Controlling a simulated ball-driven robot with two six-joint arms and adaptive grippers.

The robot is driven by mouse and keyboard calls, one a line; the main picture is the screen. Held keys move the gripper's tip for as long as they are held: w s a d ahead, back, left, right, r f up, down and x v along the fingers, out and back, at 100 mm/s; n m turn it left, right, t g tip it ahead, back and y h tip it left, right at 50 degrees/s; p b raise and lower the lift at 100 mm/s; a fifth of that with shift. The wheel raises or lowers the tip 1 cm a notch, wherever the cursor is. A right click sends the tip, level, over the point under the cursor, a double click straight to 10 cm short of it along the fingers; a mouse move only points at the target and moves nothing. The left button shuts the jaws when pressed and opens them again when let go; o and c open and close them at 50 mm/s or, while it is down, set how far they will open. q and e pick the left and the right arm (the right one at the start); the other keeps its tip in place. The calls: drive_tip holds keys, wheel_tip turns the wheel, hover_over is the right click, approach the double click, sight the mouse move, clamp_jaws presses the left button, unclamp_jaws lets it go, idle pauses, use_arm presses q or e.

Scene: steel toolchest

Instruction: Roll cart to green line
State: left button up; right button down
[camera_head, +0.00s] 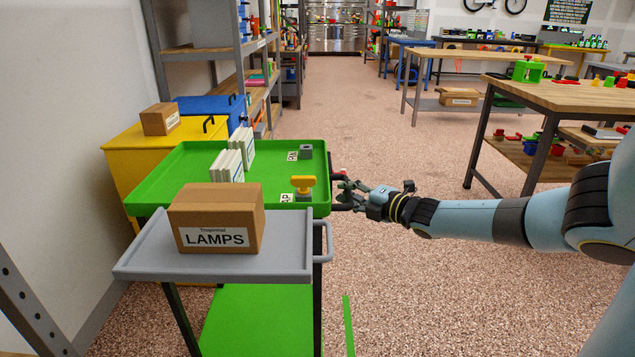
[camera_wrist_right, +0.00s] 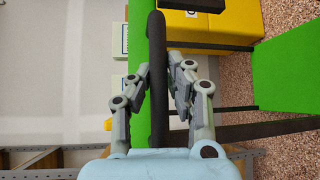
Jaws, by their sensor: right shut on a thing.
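The cart has a green top tray (camera_head: 270,172) with a raised rim, dark legs and a black handle bar (camera_wrist_right: 156,45) on its right side. My right gripper (camera_head: 345,188) is at that side of the tray, its arm reaching in from the right. In the right wrist view its fingers (camera_wrist_right: 160,85) lie on either side of the black bar, shut on it. The green line (camera_head: 348,325) is a short strip on the floor at the bottom, just right of the cart. Its lower end is cut off by the picture edge. My left gripper is not in view.
A grey tray (camera_head: 290,260) with a LAMPS box (camera_head: 215,218) stands in front, with a green lower shelf (camera_head: 255,325) below. Yellow (camera_head: 120,143) and blue cabinets and shelving line the left. A workbench (camera_head: 565,95) stands right. The middle aisle is clear.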

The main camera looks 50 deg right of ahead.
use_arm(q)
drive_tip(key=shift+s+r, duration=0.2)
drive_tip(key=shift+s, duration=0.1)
use_arm(e)
drive_tip(key=s+d, duration=0.5)
drive_tip(key=s, duration=0.1)
drive_tip(key=shift+d, duration=0.25)
drive_tip(key=shift+s+r, duration=0.1)
drive_tip(key=c, duration=1.2)
unclamp_jaws()
drive_tip(key=shift+c, duration=0.2)
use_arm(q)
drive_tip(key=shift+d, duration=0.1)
use_arm(e)
drive_tip(key=s+a+r, duration=0.1)
drive_tip(key=s, duration=1.1)
drive_tip(key=shift+r, duration=0.3)
drive_tip(key=shift+w, duration=0.1)
